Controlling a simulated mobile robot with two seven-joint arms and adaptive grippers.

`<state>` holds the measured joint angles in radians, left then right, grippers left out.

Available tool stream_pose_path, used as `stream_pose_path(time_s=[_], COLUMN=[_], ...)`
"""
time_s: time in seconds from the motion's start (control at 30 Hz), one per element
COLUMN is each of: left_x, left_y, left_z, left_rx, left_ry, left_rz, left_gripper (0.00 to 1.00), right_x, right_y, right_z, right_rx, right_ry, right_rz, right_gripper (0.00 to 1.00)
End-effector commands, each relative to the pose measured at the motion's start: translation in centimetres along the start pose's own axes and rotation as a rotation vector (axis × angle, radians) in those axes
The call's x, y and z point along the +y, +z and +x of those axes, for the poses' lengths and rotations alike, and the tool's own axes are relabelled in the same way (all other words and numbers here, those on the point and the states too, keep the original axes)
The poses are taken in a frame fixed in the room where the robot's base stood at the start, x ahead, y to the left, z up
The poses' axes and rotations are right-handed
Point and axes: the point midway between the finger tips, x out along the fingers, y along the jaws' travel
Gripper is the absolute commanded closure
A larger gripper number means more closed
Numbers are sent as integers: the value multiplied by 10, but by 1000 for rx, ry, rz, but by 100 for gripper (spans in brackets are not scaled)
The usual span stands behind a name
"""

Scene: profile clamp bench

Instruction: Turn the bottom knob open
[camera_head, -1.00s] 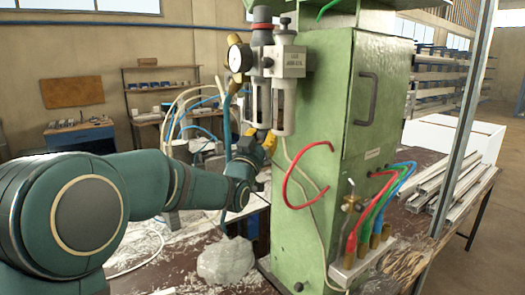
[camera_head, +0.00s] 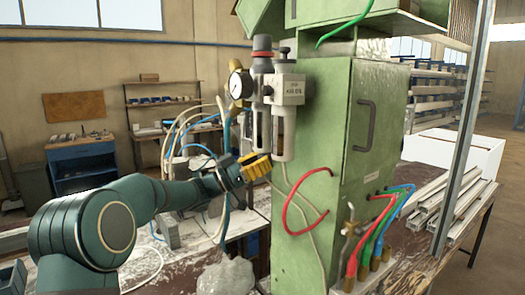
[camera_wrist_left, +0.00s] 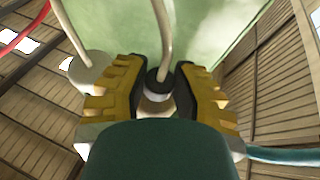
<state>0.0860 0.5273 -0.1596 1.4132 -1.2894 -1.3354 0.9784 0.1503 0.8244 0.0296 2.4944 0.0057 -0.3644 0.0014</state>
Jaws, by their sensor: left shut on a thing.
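The air filter unit hangs on the left side of the green cabinet (camera_head: 379,120), with a round gauge (camera_head: 240,84) and two hanging bowls. My left gripper (camera_head: 257,167) is at the lower end of the left bowl (camera_head: 257,125), reaching in from the left. In the left wrist view, its yellow fingers (camera_wrist_left: 158,92) stand on both sides of the dark round bottom knob (camera_wrist_left: 158,78), shut on it. A pale tube runs from the knob. The fingers hide most of the knob in the head view. My right gripper is not in view.
A red hose (camera_head: 290,205) loops from the cabinet close right of the gripper. A pale second bowl (camera_wrist_left: 88,73) sits just left of the fingers in the wrist view. A plastic-wrapped lump (camera_head: 227,275) lies on the bench below. Coloured hoses are at the cabinet's lower right.

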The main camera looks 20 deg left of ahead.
Motion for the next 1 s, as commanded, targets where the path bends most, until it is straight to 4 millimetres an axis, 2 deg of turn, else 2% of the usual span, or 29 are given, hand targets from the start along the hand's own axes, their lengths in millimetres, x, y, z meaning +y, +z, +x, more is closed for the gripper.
stream_pose_path(time_s=[0.03,0.1,0.33,1.0], left_x=[-2,-2,0,0], left_y=[-5,-5,-4,-3], left_z=[2,2,2,2], left_rx=[5,4,6,7], left_ry=[31,76,188,251], left_rz=[-12,-30,-74,-100], left_gripper=[100,100,100,100], right_x=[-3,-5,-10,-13], right_y=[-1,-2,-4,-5], right_z=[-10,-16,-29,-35], right_rx=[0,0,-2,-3], right_ry=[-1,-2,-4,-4], right_rz=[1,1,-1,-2], right_gripper=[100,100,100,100])
